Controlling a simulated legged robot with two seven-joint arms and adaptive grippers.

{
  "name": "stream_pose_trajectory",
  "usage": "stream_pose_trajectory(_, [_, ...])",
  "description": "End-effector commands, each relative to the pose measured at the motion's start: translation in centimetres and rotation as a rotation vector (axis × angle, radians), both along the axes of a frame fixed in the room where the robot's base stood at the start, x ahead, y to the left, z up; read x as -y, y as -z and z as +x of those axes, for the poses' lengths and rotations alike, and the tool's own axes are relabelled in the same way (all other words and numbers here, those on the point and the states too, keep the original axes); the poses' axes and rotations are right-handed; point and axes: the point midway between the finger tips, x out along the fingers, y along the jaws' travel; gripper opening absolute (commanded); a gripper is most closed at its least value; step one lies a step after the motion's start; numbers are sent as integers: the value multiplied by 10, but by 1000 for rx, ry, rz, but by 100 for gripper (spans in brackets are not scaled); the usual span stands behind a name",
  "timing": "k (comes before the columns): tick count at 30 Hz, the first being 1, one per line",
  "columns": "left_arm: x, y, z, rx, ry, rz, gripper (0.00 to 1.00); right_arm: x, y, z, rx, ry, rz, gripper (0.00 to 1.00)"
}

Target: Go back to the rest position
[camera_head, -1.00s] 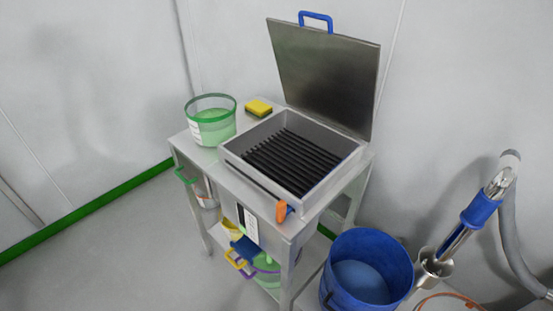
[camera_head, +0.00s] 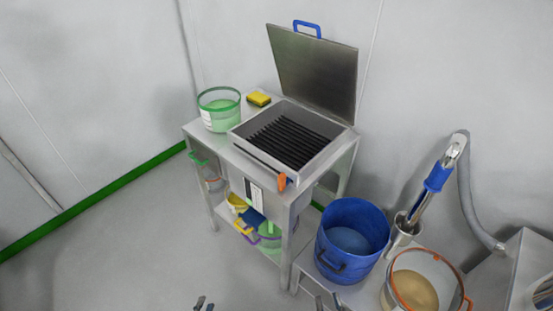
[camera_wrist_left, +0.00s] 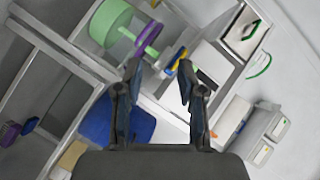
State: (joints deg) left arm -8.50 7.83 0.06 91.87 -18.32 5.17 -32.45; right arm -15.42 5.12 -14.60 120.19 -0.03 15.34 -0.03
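My left gripper (camera_head: 204,304) shows only its fingertips at the bottom edge of the head view, over the floor left of the steel cart. In the left wrist view the left gripper (camera_wrist_left: 160,78) is open, its two dark fingers apart with nothing between them. My right gripper (camera_head: 328,302) shows its fingertips at the bottom edge of the head view, below the blue bucket. Its fingertips are apart and I see nothing held. The rest of both arms is out of the head view.
The steel cart (camera_head: 224,158) carries a green-rimmed tub (camera_head: 219,112), a yellow sponge (camera_head: 258,98) and a grilled box (camera_head: 239,137) with its lid (camera_head: 315,70) raised. The blue bucket (camera_head: 352,222) and an orange-rimmed container (camera_head: 420,289) stand at right. Floor is clear at left.

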Motion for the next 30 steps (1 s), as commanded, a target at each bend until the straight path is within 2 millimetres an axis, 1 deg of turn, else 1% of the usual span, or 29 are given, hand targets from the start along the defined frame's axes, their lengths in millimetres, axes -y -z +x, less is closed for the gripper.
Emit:
stream_pose_trajectory(1, [1, -13, -6, -58, -33, -53, 39, 1, 7, 5, -96, 1, -36, 40])
stream_pose_trajectory(2, [3, -10, -14, -109, -59, -93, 39, 2, 23, 6, -172, 2, -60, 40])
stream_pose_trajectory(3, [4, -5, -27, -186, -98, -146, 39, 4, 48, 4, -289, 4, -95, 40])
stream_pose_trajectory(5, [9, 2, -53, -320, -168, -237, 39, 12, 90, -7, -488, 10, -154, 40])
stream_pose_trajectory(6, [13, 9, -74, -414, -220, -294, 39, 19, 120, -21, -629, 14, -192, 40])
stream_pose_trajectory(8, [21, 18, -109, -554, -298, -369, 39, 30, 161, -50, -831, 19, -246, 40])
stream_pose_trajectory(9, [26, 24, -132, -641, -350, -413, 39, 39, 186, -73, -960, 23, -277, 40])
stream_pose_trajectory(11, [34, 30, -167, -760, -423, -464, 39, 52, 215, -110, -1133, 27, -317, 40])
stream_pose_trajectory(12, [38, 33, -190, -832, -469, -490, 39, 60, 231, -135, -1238, 29, -341, 40])
stream_pose_trajectory(13, [42, 34, -205, -880, -501, -506, 39, 65, 240, -153, -1310, 30, -356, 40])
stream_pose_trajectory(15, [49, 36, -236, -976, -564, -535, 39, 76, 257, -190, -1449, 32, -386, 40])
stream_pose_trajectory(18, [55, 37, -268, -1067, -630, -556, 39, 87, 269, -230, -1586, 34, -413, 40])
stream_pose_trajectory(21, [59, 39, -284, -1115, -664, -565, 39, 92, 275, -251, -1655, 35, -427, 40])
stream_pose_trajectory(24, [60, 40, -289, -1128, -674, -568, 39, 94, 278, -257, -1677, 34, -430, 40])
stream_pose_trajectory(30, [60, 41, -289, -1127, -673, -567, 39, 94, 279, -257, -1675, 35, -430, 40])
